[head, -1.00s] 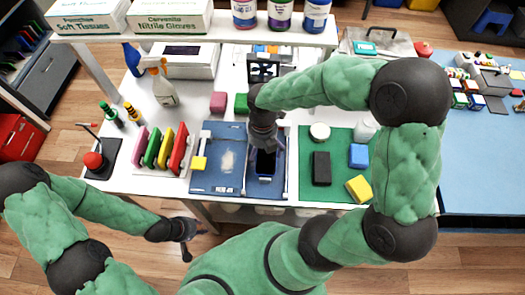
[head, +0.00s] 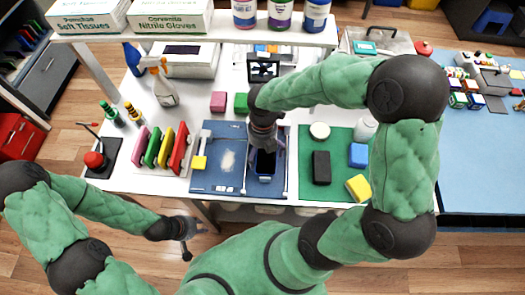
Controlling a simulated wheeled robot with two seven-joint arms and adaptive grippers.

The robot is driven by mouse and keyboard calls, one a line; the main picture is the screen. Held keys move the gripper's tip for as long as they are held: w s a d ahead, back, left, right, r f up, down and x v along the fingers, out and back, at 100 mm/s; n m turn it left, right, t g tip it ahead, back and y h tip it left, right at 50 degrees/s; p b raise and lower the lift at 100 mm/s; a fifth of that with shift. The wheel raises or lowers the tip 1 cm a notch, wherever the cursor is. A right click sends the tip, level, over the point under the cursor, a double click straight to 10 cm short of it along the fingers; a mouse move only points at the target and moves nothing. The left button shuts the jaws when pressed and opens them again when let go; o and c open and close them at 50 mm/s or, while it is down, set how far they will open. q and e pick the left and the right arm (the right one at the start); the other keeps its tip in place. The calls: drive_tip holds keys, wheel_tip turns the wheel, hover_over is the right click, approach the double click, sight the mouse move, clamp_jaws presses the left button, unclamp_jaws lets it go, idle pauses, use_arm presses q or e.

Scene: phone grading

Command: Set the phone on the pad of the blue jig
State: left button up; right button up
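The blue jig (head: 209,181) lies on the white table, with a pale patch on its left part. A dark phone (head: 265,163) lies in the blue-edged recess at the jig's right part, under my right gripper (head: 266,148). The gripper points down over the phone and partly covers it. I cannot tell whether its fingers are touching the phone or how far they are apart. My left gripper (head: 188,240) hangs low in front of the table edge, away from the jig. Its fingers look apart and nothing shows between them.
A green mat (head: 337,190) right of the jig holds a black block (head: 321,168), a blue block (head: 358,155) and a yellow block (head: 358,187). Colored upright phones (head: 178,151) stand left of the jig. A shelf (head: 200,38) spans the back.

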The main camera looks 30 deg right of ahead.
drive_tip(key=shift+r, duration=0.1)
wheel_tip(320, 180, up, 12)
drive_tip(key=w, duration=0.1)
drive_tip(key=shift+d, duration=0.35)
drive_tip(key=shift+w, duration=0.1)
